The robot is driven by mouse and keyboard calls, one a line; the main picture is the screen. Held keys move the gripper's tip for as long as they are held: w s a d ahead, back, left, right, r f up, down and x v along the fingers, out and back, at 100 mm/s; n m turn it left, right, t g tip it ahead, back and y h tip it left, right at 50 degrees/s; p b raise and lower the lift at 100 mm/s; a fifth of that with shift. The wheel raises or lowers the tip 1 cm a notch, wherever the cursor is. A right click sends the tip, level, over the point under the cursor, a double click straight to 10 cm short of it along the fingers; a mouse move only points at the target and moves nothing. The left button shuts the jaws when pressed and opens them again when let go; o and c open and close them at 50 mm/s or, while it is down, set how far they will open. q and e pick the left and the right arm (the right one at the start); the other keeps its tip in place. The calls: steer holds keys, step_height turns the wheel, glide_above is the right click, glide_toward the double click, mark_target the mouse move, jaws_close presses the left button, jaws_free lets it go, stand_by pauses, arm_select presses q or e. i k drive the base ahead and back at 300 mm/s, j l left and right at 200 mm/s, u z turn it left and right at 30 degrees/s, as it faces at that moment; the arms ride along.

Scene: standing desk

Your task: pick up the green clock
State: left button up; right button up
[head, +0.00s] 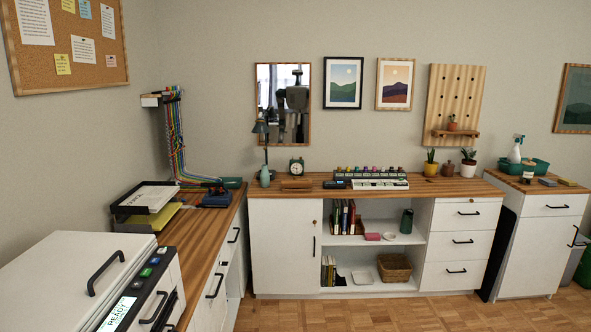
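A small green clock (297,166) with a pale round face stands upright on the wooden top of the far white cabinet (284,240), toward its left end. It is behind a small brown object (296,184) and right of a teal vase (265,177) and a dark desk lamp (260,135). Neither of my grippers shows in the head view, and nothing is seen touching the clock.
A left counter (200,242) holds a black paper tray (145,197) and a white machine (80,280). Wooden floor (400,315) in front is clear.

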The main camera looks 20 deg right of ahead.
mark_target(298, 164)
steer(key=i+l+z, duration=0.75)
steer(key=i+z, duration=0.2)
steer(key=i, duration=0.2)
steer(key=i+z, duration=0.3)
steer(key=i+l, duration=0.1)
steer(key=i, duration=1.5)
steer(key=i+l+u, duration=0.1)
steer(key=i+u, duration=0.15)
steer(key=i, duration=0.2)
steer(key=i+l+u, duration=0.25)
steer(key=i, duration=0.15)
steer(key=i+l+u, duration=0.25)
steer(key=i, duration=0.2)
steer(key=j, duration=0.1)
